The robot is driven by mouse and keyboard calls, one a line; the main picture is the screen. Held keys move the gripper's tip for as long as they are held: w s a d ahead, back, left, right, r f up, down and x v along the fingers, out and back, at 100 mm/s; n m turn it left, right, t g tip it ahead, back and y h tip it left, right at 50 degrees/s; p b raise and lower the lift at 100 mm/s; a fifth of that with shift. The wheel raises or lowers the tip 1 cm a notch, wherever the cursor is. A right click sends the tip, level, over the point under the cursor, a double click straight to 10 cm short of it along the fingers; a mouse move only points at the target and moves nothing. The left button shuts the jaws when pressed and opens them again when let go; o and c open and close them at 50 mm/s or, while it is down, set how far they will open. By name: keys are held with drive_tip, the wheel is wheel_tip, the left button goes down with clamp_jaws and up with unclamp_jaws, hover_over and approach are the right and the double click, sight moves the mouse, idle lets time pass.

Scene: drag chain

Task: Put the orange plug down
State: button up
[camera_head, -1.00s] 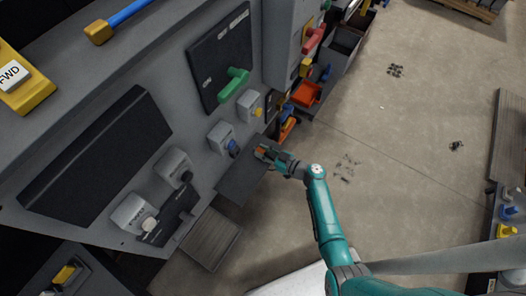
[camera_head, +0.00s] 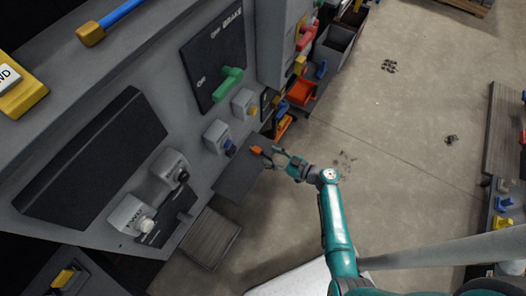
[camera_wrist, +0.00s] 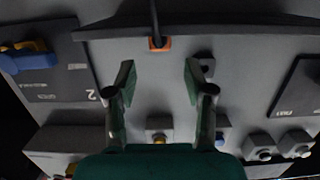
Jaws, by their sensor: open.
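The orange plug (camera_head: 256,150) lies on the dark grey shelf (camera_head: 236,178) that sticks out from the machine panel, near the shelf's upper right part. In the wrist view the orange plug (camera_wrist: 159,44) is ahead of my fingers, with a dark cable running up from it. My gripper (camera_head: 278,158) is open and empty, just right of the plug in the head view and apart from it. In the wrist view the fingers of my gripper (camera_wrist: 159,80) are spread wide, with a clear gap between them and the plug.
The grey machine panel (camera_head: 150,120) with a green handle (camera_head: 228,84) and several switch boxes stands left of the shelf. Orange bins (camera_head: 301,91) sit beyond the shelf. A wooden step (camera_head: 211,238) is below it. The concrete floor to the right is mostly free.

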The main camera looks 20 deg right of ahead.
drive_tip(key=v, duration=0.5)
drive_tip(key=shift+s+d+r, duration=0.1)
drive_tip(key=shift+s+d, duration=0.15)
drive_tip(key=shift+s, duration=0.05)
drive_tip(key=s+a+f+m+g+h, duration=0.35)
drive_tip(key=s+a+f, duration=0.3)
drive_tip(key=s, duration=0.45)
drive_tip(key=s+a+r+m+h, duration=0.1)
drive_tip(key=s+r+m+h, duration=0.25)
drive_tip(key=s, duration=0.85)
drive_tip(key=s+r+t+h, duration=0.1)
drive_tip(key=s+r, duration=0.2)
drive_tip(key=r, duration=0.6)
drive_tip(key=s+r+t, duration=0.2)
drive_tip(key=s+r, duration=0.2)
drive_tip(key=r, duration=0.6)
drive_tip(key=s+r+t+h, duration=0.1)
drive_tip(key=s+r+t, duration=0.1)
drive_tip(key=r, duration=0.8)
drive_tip(key=shift+s+d+r+h, duration=0.25)
drive_tip(key=shift+s+d+h, duration=0.1)
drive_tip(key=shift+s, duration=0.45)
